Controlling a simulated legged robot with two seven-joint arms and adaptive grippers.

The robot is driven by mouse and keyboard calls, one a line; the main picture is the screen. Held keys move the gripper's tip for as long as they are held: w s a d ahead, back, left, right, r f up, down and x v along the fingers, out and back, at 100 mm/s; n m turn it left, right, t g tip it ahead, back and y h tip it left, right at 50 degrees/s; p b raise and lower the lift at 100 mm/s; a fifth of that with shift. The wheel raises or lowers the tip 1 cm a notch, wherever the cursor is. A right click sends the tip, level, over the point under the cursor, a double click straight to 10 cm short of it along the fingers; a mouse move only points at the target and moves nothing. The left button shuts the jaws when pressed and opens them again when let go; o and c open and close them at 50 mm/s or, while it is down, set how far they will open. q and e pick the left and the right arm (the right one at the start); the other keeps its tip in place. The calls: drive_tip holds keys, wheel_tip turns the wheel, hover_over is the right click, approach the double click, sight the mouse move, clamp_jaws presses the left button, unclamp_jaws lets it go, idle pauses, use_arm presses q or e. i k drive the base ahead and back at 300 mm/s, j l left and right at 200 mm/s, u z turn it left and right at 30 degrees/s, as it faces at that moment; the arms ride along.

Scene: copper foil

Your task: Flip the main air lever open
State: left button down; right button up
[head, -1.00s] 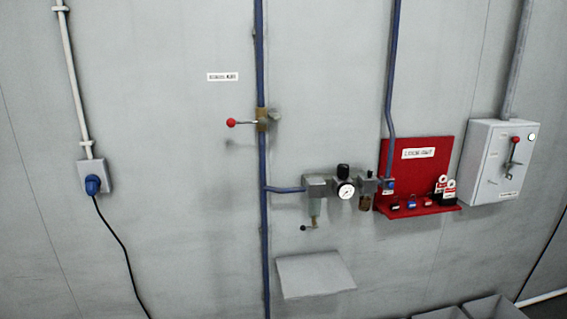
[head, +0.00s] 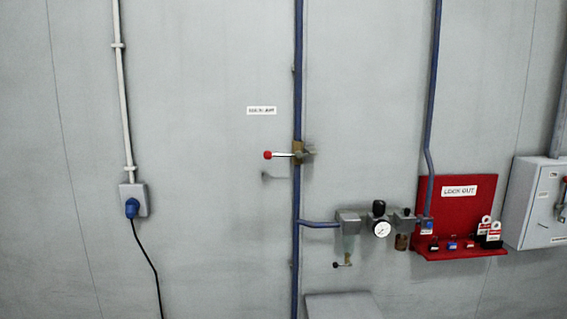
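The main air lever (head: 280,155) is a thin handle with a red ball at its left end. It points left, roughly level, across the upright blue pipe. It joins a brass-coloured valve body (head: 298,152) on that pipe (head: 297,90). A small white label (head: 261,111) is on the wall above and left of the lever; its print is too small to read surely. Neither of my grippers shows in the head view, and nothing touches the lever.
Below right are a grey filter unit (head: 348,222) and a round gauge (head: 382,229). A red lockout board (head: 468,215) and grey switch box (head: 536,203) stand further right. A blue plug (head: 132,207) with a black cable is at left.

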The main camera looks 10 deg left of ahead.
sight(268, 155)
drive_tip(key=l, duration=0.5)
drive_tip(key=k+l+u, duration=0.15)
drive_tip(key=l, duration=0.85)
drive_tip(key=i+l+u, duration=0.35)
drive_tip(key=i+l, duration=0.2)
drive_tip(key=l, duration=0.3)
drive_tip(key=i+l+u, duration=0.1)
drive_tip(key=i+u, duration=0.15)
drive_tip(key=i, duration=0.85)
